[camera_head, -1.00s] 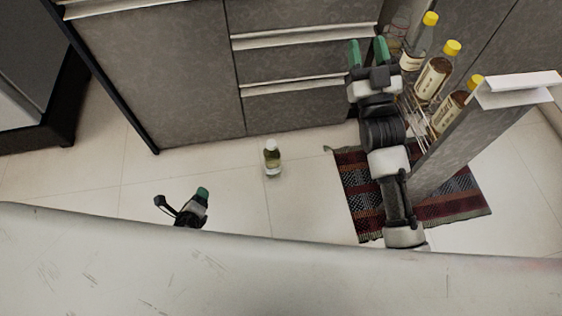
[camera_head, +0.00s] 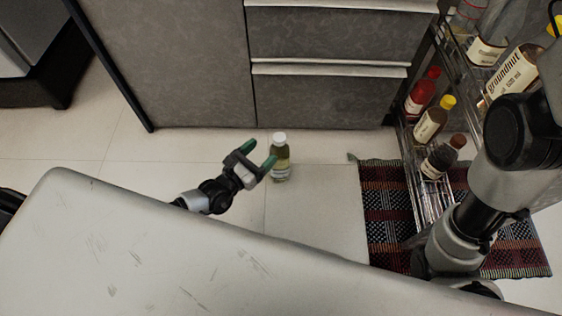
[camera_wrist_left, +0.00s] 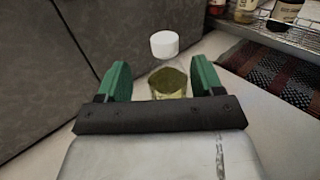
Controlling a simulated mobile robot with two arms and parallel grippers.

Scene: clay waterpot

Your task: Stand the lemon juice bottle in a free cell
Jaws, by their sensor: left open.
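The lemon juice bottle (camera_head: 280,160), with a white cap and yellow-green contents, stands upright on the floor in front of the drawers. My left gripper (camera_head: 260,156) is open just left of it, fingers pointing toward it. In the left wrist view the bottle (camera_wrist_left: 168,80) appears between and beyond the two green fingertips (camera_wrist_left: 160,82); I cannot tell whether it is fully between them. The pull-out wire rack (camera_head: 420,185) at the right holds several bottles in its lower level and more above. My right arm covers part of the rack; its fingers are outside the picture.
A patterned rug (camera_head: 385,215) lies under and beside the rack. Grey drawer fronts (camera_head: 325,100) stand behind the bottle. The floor (camera_head: 315,200) between bottle and rug is clear. My own pale body fills the lower part of the head view.

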